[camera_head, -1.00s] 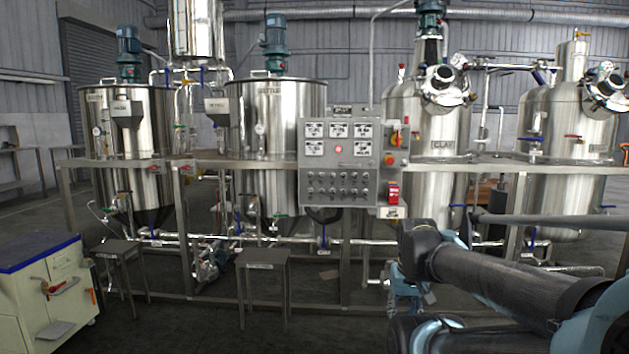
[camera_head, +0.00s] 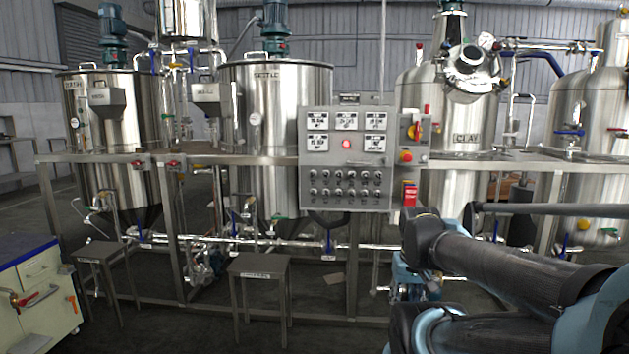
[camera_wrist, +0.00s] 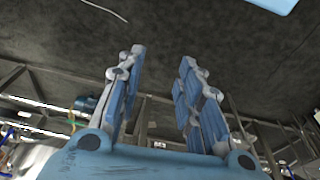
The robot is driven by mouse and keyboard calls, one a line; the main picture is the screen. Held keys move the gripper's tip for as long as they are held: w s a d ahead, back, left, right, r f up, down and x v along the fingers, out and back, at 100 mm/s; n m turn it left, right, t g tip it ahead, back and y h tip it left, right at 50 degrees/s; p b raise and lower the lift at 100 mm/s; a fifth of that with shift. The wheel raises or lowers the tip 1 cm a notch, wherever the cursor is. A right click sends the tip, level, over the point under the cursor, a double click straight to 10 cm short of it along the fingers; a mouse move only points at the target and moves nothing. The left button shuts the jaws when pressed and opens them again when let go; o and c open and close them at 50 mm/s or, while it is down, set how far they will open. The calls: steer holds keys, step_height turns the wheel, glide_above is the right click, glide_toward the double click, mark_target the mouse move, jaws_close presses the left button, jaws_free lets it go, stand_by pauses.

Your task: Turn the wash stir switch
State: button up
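The grey control panel (camera_head: 345,205) stands upright on the frame in the middle of the head view. It carries two rows of small round switches (camera_head: 345,184). Their labels are too small to read, so I cannot tell which one is the wash stir switch. My gripper shows in the wrist view (camera_wrist: 162,85) with its two blue fingers apart and nothing between them. In the head view my arm lies at the lower right, in front of and below the panel, and the gripper cannot be made out there.
Steel tanks (camera_head: 278,110) stand behind the metal frame. Two small stools (camera_head: 259,266) stand before it. A white cabinet with a blue top (camera_head: 22,252) is at lower left. Floor before the frame is partly clear.

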steer(key=shift+o, duration=1.2)
steer(key=shift+s+r, duration=0.1)
steer(key=m+t+y, duration=0.6)
steer(key=m+t, duration=1.1)
steer(key=m, duration=0.3)
glide_toward(313, 174)
steer(key=x, duration=0.8)
steer(key=shift+f, duration=0.35)
jaws_close()
